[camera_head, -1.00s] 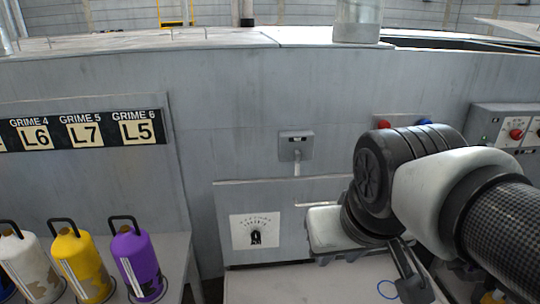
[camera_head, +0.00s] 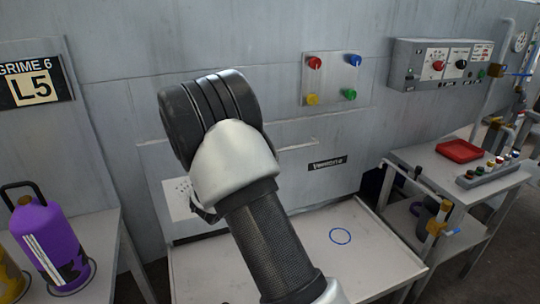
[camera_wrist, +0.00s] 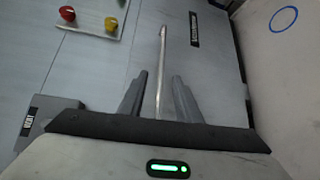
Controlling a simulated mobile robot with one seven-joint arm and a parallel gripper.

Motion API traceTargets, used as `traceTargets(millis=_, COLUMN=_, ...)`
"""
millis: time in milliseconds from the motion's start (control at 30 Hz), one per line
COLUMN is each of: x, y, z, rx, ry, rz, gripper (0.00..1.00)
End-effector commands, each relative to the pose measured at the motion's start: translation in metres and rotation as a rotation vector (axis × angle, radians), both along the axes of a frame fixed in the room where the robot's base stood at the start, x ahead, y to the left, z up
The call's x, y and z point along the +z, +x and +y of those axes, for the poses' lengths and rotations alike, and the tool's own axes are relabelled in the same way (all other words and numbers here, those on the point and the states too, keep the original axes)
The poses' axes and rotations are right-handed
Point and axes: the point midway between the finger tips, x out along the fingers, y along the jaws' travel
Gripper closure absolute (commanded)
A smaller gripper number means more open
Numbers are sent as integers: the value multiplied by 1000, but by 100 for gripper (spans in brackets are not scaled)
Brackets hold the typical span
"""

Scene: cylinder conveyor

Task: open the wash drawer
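The grey wash drawer front (camera_head: 330,180) is set in the wall above the white bench, with a small dark label (camera_head: 327,163) that I cannot read clearly. A thin pale handle bar (camera_head: 312,145) runs along it and looks flush with the closed front. In the wrist view the bar (camera_wrist: 161,62) runs between the two fingers of my gripper (camera_wrist: 160,85). My gripper is open, with a gap on each side of the bar. In the head view my arm hides the fingers and the left part of the drawer front.
A panel with red, blue, yellow and green knobs (camera_head: 332,80) is above the drawer. The white bench (camera_head: 385,255) below is bare except for a blue ring mark (camera_head: 340,236). A purple bottle (camera_head: 48,245) stands at left, and a side table (camera_head: 420,158) with a red tray at right.

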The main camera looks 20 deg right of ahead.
Motion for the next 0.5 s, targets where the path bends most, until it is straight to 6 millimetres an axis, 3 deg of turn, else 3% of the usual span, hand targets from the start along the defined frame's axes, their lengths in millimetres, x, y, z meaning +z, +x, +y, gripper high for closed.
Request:
traceTargets(millis=67, x=-13, y=9, z=6, rx=35, ry=-18, rz=1, gripper=69)
traceTargets(millis=233, x=-16, y=20, z=1, rx=51, ry=-25, rz=-1, gripper=69)
traceTargets(millis=500, x=-24, y=55, z=-38, rx=47, ry=-25, rz=1, gripper=69)
